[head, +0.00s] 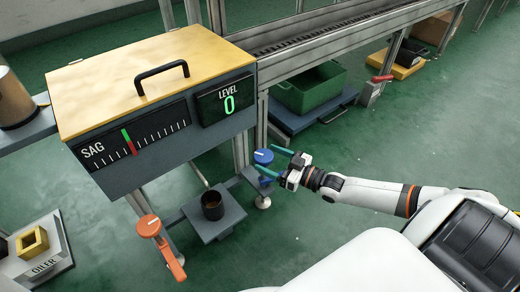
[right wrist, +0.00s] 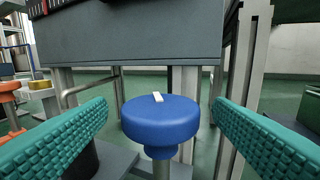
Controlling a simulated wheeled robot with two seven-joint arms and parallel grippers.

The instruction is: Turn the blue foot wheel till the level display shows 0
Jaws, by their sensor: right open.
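The blue foot wheel (head: 263,156) sits low beside the frame leg, under the right end of the yellow-topped box. In the right wrist view the blue wheel (right wrist: 160,120) stands upright on its stem, with a white mark on top. My right gripper (head: 283,161) is open, its teal fingers pointing at the wheel. In the wrist view the fingers are on either side with gaps, not touching it. The level display (head: 225,101) on the box front reads 0 in green. The SAG scale (head: 134,138) has a red and green marker left of its middle. My left gripper is out of view.
An orange foot wheel (head: 149,226) stands to the left, with an orange lever below it. A dark cup (head: 212,205) stands on a grey plate between the wheels. A green crate (head: 312,88) lies behind, under the conveyor.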

